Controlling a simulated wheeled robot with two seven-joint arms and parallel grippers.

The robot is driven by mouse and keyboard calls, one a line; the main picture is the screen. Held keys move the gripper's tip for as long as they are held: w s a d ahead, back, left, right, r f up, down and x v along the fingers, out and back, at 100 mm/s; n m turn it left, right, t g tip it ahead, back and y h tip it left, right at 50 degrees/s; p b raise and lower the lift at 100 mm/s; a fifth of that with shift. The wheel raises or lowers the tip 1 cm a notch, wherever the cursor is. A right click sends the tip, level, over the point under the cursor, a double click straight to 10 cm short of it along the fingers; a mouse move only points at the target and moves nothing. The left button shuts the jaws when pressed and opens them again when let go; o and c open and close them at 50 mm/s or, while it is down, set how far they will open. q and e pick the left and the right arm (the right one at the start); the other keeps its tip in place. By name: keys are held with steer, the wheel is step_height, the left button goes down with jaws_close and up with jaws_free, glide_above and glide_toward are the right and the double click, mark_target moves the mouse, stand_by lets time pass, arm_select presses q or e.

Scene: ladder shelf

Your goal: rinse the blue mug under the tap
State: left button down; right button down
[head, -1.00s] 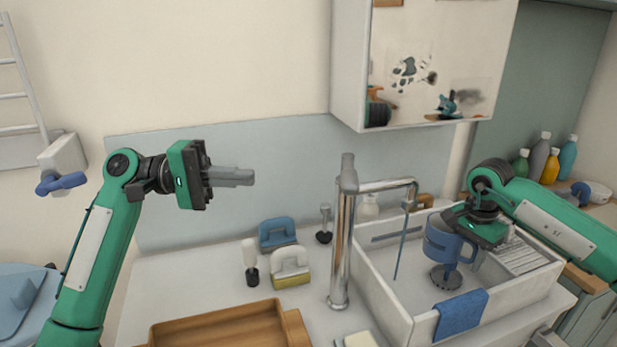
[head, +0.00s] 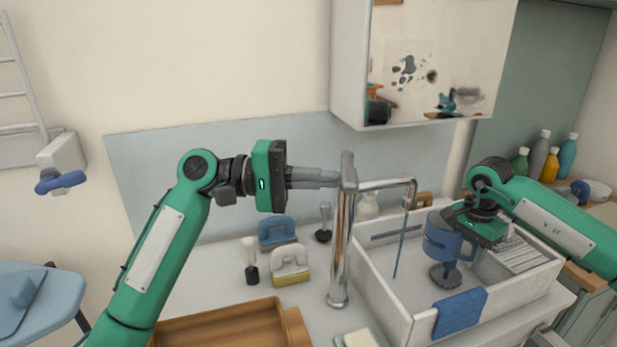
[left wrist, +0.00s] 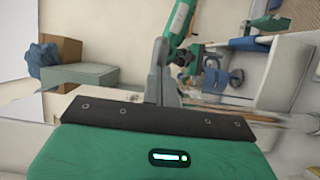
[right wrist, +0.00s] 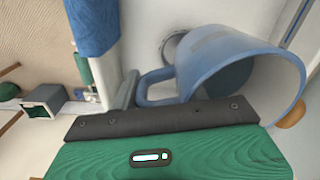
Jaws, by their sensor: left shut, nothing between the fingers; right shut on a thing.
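The blue mug (head: 440,236) is held inside the sink, above the drain (head: 445,277) and to the right of the thin blue stream. My right gripper (right wrist: 130,92) is shut on its handle (right wrist: 155,90). The mug looks roughly upright in the head view, and its open mouth shows in the right wrist view (right wrist: 285,85). The chrome tap (head: 341,245) stands left of the sink; a thin blue stream (head: 400,245) runs down from its spout. My left gripper (head: 335,178) is shut and empty, its tips at the tap's top; contact is unclear.
The white sink (head: 398,320) has a blue cloth (head: 460,314) over its front wall and a ribbed rack (head: 520,258) at right. Brushes and sponge holders (head: 290,265) stand left of the tap, behind a wooden tray (head: 225,325). A wall cabinet (head: 348,70) hangs above.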

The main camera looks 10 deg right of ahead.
stand_by(0.3)
arm_select(q)
steer(key=s+d+n+t, duration=0.2)
steer(key=d+t, duration=0.1)
steer(key=shift+s+t+h, duration=0.15)
steer(key=shift+t+h, duration=0.15)
steer(key=shift+h, duration=0.1)
steer(key=shift+a, duration=0.2)
glide_toward(342, 183)
steer(key=a+f, duration=0.1)
steer(key=a, duration=0.2)
steer(key=shift+a+f, duration=0.2)
